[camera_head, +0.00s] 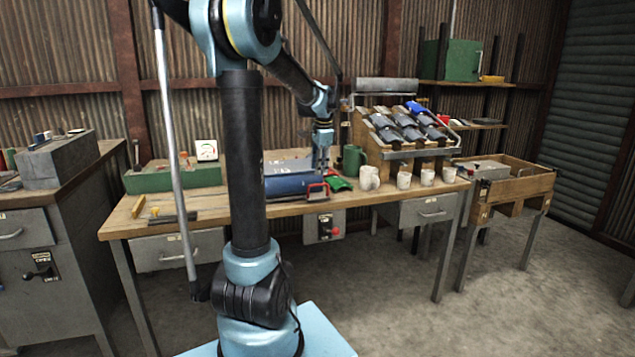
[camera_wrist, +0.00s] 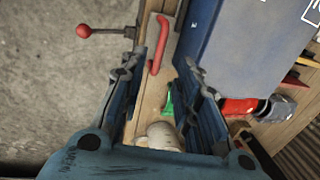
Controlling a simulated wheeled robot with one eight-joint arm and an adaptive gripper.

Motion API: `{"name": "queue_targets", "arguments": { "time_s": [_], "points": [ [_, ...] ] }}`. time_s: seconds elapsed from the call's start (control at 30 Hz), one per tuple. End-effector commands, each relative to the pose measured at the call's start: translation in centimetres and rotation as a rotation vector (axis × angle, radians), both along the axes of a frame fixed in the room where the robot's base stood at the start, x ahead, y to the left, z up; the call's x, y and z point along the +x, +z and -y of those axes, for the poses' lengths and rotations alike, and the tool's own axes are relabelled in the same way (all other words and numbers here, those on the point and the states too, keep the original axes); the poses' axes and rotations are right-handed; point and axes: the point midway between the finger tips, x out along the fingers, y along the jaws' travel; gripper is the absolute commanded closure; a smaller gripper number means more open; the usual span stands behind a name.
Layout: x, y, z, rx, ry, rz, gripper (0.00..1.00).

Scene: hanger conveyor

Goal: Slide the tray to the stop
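A blue box-like body (camera_head: 290,185) with a red handle (camera_head: 318,190) on its right end sits at the front of the workbench; I take it for the tray. In the wrist view a large blue body (camera_wrist: 235,40) fills the upper right, and the red handle (camera_wrist: 160,42) shows beyond my fingers. My gripper (camera_head: 322,165) points down over the right end of the blue body. In the wrist view the gripper (camera_wrist: 162,75) has its fingers wide apart with nothing held. I cannot make out the stop.
A green object (camera_head: 340,183) and several pale mugs (camera_head: 369,178) stand to the right, before a rack (camera_head: 398,153). A red-knobbed lever (camera_head: 333,231) is below the front edge. A green bin (camera_head: 172,179) stands left.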

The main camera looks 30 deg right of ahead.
Motion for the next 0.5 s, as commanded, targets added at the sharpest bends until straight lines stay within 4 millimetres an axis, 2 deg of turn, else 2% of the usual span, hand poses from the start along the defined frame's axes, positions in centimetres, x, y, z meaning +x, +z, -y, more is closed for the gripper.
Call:
{"name": "queue_targets", "arguments": {
  "time_s": [0.23,0.5],
  "points": [
    [0.8,-4.0,0.1,0.000,0.002,0.000,0.70],
    [1.2,-6.2,0.2,0.000,0.002,0.000,0.70]
  ]
}}
